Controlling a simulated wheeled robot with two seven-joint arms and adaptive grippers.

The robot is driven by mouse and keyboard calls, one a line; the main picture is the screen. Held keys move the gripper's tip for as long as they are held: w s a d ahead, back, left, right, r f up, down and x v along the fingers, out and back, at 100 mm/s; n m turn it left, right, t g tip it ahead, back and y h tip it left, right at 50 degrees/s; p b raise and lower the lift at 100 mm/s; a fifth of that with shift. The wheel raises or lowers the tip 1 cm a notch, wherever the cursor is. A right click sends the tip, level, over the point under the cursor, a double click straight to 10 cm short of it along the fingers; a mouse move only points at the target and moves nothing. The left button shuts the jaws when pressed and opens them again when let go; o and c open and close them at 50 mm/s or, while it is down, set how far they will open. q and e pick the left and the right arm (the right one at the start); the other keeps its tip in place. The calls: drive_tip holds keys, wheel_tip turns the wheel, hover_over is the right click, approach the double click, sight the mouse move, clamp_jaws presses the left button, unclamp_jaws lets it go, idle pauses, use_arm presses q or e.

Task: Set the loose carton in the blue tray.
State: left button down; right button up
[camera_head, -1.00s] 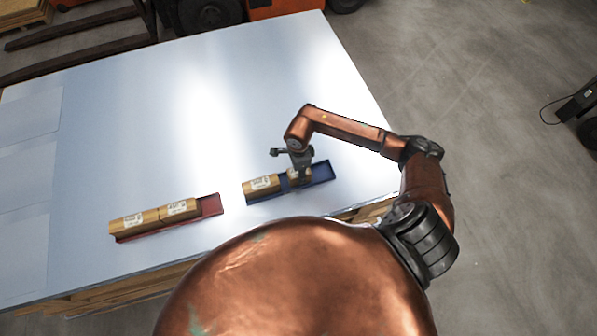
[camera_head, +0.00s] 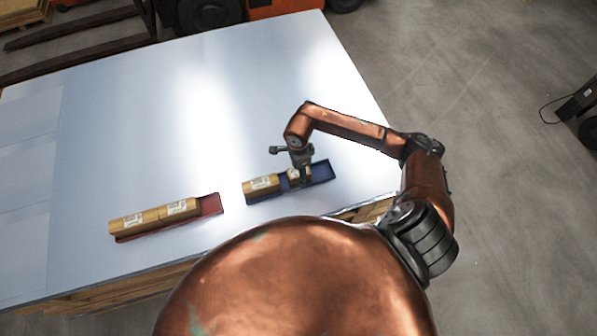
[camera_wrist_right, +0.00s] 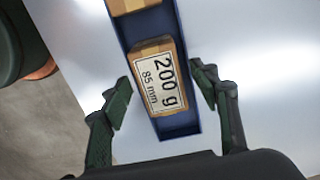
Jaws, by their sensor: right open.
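The blue tray (camera_head: 321,173) lies on the table to the right of the red tray. One carton (camera_head: 262,184) sits in its left part. A second carton (camera_head: 294,175) sits in the tray beside it, partly hidden by my right gripper (camera_head: 301,180). In the right wrist view this carton (camera_wrist_right: 158,82) has a label reading "200 g 85 mm" and lies within the blue tray (camera_wrist_right: 178,128). My right gripper (camera_wrist_right: 165,98) is open, with one finger on each side of the carton and gaps showing. My left gripper is not in view.
The red tray (camera_head: 211,204) holds two cartons (camera_head: 134,222) and (camera_head: 179,210) in a row, with its right end empty. The large pale table (camera_head: 140,130) is otherwise clear. A forklift stands beyond its far edge.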

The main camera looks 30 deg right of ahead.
wheel_tip(320, 180, up, 11)
idle(0.3)
